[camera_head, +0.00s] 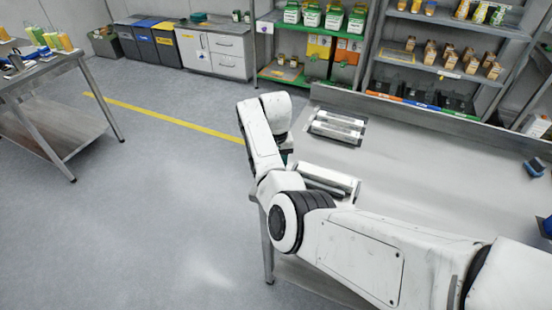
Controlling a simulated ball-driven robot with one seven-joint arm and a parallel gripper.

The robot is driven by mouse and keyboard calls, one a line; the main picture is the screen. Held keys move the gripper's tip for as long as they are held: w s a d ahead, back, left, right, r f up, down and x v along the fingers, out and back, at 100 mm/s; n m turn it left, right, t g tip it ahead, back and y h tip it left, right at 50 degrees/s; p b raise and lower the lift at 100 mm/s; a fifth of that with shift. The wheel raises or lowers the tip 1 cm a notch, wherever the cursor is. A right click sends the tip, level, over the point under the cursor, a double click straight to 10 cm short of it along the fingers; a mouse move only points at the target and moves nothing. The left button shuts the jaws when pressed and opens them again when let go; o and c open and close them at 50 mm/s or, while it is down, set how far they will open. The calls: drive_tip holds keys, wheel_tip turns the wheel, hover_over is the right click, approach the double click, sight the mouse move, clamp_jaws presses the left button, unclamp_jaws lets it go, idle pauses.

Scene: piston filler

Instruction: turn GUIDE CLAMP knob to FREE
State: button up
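My arm reaches from the lower right to the table's left edge and bends upward to a white wrist. Only a dark sliver that may be part of my gripper (287,147) shows below the wrist; its fingers are hidden behind the arm. No GUIDE CLAMP knob or FREE mark can be made out. Two metal fixtures are on the steel table (420,160): a far one (338,125) and a near one (327,178), the near one partly covered by my arm. I cannot tell whether the gripper touches anything.
A blue-and-dark object (534,167) lies at the table's right. Shelves (455,72) with jars and bins stand behind the table. A side table (65,120) stands at the left. The floor (150,210) between is clear, with a yellow line (165,117).

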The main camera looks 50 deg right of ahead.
drive_tip(key=shift+r+n+p, duration=0.1)
drive_tip(key=shift+n+p, duration=0.35)
drive_tip(key=shift+n, duration=0.65)
drive_tip(key=shift+w, duration=0.1)
drive_tip(key=o, duration=1.1)
drive_tip(key=shift+c, duration=0.2)
wheel_tip(320, 180, up, 11)
drive_tip(key=b, duration=0.1)
drive_tip(key=shift+f, duration=0.25)
